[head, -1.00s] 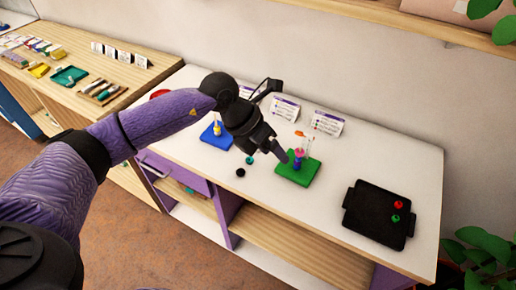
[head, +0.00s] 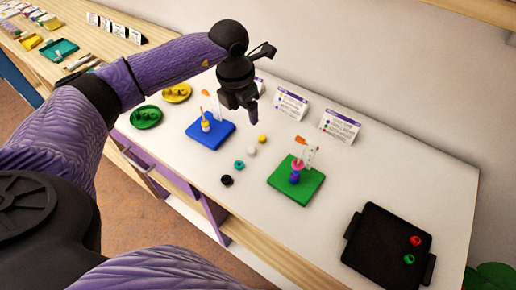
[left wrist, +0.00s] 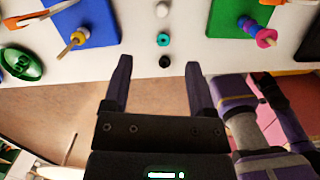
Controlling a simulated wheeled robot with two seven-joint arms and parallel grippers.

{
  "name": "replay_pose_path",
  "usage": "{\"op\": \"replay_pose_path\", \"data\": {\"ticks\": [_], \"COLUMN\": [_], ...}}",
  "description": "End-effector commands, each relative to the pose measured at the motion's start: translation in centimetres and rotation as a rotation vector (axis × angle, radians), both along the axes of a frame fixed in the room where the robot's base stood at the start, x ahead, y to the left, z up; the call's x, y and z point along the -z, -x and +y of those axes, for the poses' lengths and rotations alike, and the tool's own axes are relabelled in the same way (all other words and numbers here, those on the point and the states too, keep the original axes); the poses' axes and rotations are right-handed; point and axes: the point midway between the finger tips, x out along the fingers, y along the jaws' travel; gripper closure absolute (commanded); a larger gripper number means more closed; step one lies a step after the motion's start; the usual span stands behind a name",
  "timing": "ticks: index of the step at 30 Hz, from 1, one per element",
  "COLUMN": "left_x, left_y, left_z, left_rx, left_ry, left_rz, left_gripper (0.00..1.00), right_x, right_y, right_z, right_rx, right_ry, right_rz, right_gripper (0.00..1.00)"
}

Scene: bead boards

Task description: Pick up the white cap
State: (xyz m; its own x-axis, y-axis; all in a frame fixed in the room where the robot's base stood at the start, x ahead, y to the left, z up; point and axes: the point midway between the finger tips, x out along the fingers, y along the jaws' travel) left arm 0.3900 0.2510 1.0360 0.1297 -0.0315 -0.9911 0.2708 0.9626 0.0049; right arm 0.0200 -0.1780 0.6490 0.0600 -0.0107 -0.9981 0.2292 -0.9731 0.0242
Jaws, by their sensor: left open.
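The white cap (head: 251,151) lies on the white table between the blue board and the green board, in a loose row with a yellow, a teal and a black cap. It also shows in the left wrist view (left wrist: 162,10) at the top, beyond the fingertips. My left gripper (head: 246,114) is open and empty above the table, up and slightly left of the white cap in the head view. In the left wrist view its two fingers (left wrist: 157,75) are spread apart, with the caps past their tips. My right gripper is not in view.
The blue board (head: 210,131) and green board (head: 297,185) carry upright pegs with beads. The yellow cap (head: 262,138), teal cap (head: 239,165) and black cap (head: 227,180) are close by. A black tray (head: 375,262) and a green dish (head: 146,118) stand farther off.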

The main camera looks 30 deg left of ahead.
Motion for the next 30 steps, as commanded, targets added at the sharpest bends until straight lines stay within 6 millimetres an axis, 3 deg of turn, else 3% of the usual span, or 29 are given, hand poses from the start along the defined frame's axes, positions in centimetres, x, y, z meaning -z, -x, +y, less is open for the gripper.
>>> {"op": "replay_pose_path", "data": {"ticks": [1, 7, 13, 24, 30], "left_x": [1.8, 5.0, 6.6, 14.4, 14.9], "left_y": [0.0, 0.0, -0.2, -0.9, -1.0], "left_z": [0.0, 0.0, -0.1, -0.6, -0.6], "left_rx": [0.000, 0.001, -0.001, 0.000, 0.001], "left_ry": [0.001, 0.001, 0.003, 0.002, 0.001], "left_rz": [0.005, 0.014, 0.016, 0.017, 0.014], "left_gripper": [0.27, 0.27, 0.27, 0.27, 0.27], "right_x": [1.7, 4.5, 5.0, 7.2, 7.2], "right_y": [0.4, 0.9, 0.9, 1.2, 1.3], "right_z": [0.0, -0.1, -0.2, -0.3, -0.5], "right_rx": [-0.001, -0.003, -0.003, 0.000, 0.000], "right_ry": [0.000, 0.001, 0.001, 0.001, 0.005], "right_rz": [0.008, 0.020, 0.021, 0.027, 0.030], "right_gripper": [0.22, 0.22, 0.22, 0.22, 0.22]}}
